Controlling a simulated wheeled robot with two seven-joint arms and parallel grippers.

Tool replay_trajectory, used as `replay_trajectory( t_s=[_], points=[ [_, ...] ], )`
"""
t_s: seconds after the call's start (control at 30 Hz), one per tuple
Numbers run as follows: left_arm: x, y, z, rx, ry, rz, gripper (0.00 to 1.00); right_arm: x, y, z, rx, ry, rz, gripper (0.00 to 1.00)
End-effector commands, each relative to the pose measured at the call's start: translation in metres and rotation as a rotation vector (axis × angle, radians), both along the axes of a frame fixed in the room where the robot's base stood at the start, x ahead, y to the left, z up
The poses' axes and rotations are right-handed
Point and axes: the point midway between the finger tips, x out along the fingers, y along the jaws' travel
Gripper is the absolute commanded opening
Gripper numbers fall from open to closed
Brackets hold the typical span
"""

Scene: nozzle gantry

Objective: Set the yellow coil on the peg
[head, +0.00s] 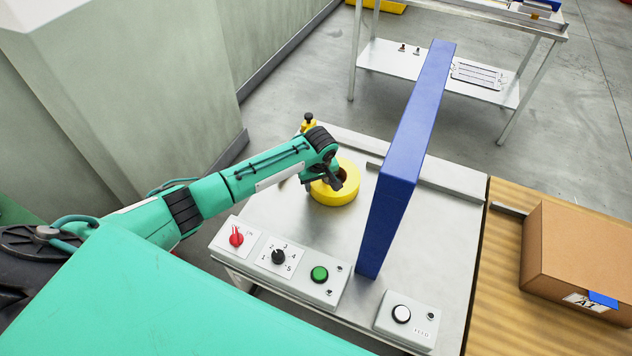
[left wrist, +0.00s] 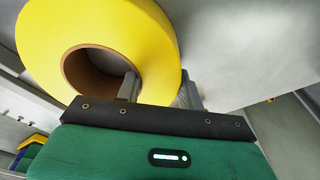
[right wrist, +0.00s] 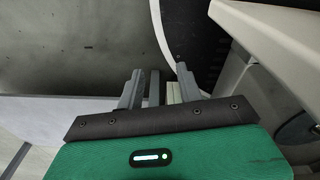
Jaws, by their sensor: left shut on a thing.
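The yellow coil (head: 335,196) is a thick ring with a brown core, at the back left of the metal table in the head view. My left gripper (head: 335,178) is shut on its ring wall. In the left wrist view the coil (left wrist: 105,22) fills the upper left, with one finger inside the core hole and the other outside the rim. I cannot tell whether the coil touches the tabletop. I cannot make out the peg in any view.
A tall blue beam (head: 402,165) stands just right of the coil. Control boxes with knobs and buttons (head: 280,262) line the table's front edge. A yellow part with a black knob (head: 308,124) is behind the coil. A cardboard box (head: 580,260) sits on the wooden surface at right.

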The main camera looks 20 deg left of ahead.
Motion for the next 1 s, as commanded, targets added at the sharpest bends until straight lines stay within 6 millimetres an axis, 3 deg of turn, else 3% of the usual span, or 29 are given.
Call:
replay_trajectory(
  t_s=[0.13,0.17,0.27,0.67,1.0],
  points=[
    [0.001,0.0,-0.002,-0.002,-0.002,0.001,0.0,0.0,0.002,0.0,0.002,0.0,0.0,0.36],
    [0.0,0.0,-0.003,-0.001,0.0,0.0,0.42,0.0,0.002,0.0,0.002,0.0,-0.001,0.36],
    [0.0,0.0,-0.003,-0.001,-0.001,0.0,0.6,0.0,0.004,0.0,0.004,0.001,-0.001,0.36],
    [0.0,-0.001,0.006,-0.001,-0.002,0.001,0.6,-0.001,0.006,-0.001,0.006,0.001,0.0,0.36],
    [-0.007,-0.008,0.073,-0.002,-0.004,-0.001,0.6,-0.001,0.004,-0.011,0.004,0.001,0.0,0.36]
  ],
)
